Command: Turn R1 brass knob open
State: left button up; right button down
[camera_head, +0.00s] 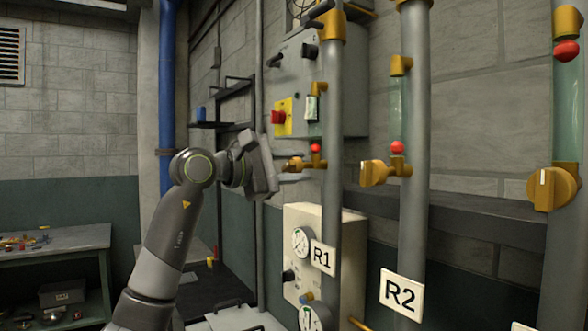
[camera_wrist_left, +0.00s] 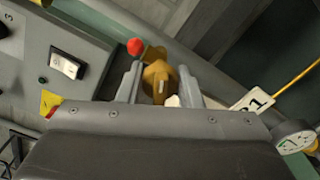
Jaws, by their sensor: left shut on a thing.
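The R1 brass knob (camera_head: 294,164) sits on the grey pipe marked by the white R1 label (camera_head: 322,257), below a small red ball (camera_head: 315,148). My left gripper (camera_head: 290,169) reaches it from the left and is shut on it. In the left wrist view the brass knob (camera_wrist_left: 157,84) lies between the two fingers of my left gripper (camera_wrist_left: 160,88), with a pale mark on its face. The red ball (camera_wrist_left: 135,46) shows beside the left finger. My right gripper is in neither view.
The R2 pipe (camera_head: 413,200) with its own brass knob (camera_head: 376,172) stands to the right, and another pipe with a brass knob (camera_head: 552,188) is at the far right. A gauge box (camera_head: 300,220) is below R1. A grey control box (camera_head: 345,90) is behind the R1 pipe.

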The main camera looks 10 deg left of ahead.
pick_arm(q)
jog(key=m, duration=0.5)
jog(key=shift+m, duration=0.3)
jog(key=shift+f, duration=0.1)
dwell(0.3)
jog(key=o, duration=1)
jog(key=shift+c, duration=0.2)
jog(key=shift+s+a+b, duration=0.2)
jog(key=shift+b, duration=0.1)
jog(key=b+v, duration=0.5)
jog(key=v, duration=1.2)
jog(key=shift+b, duration=0.35)
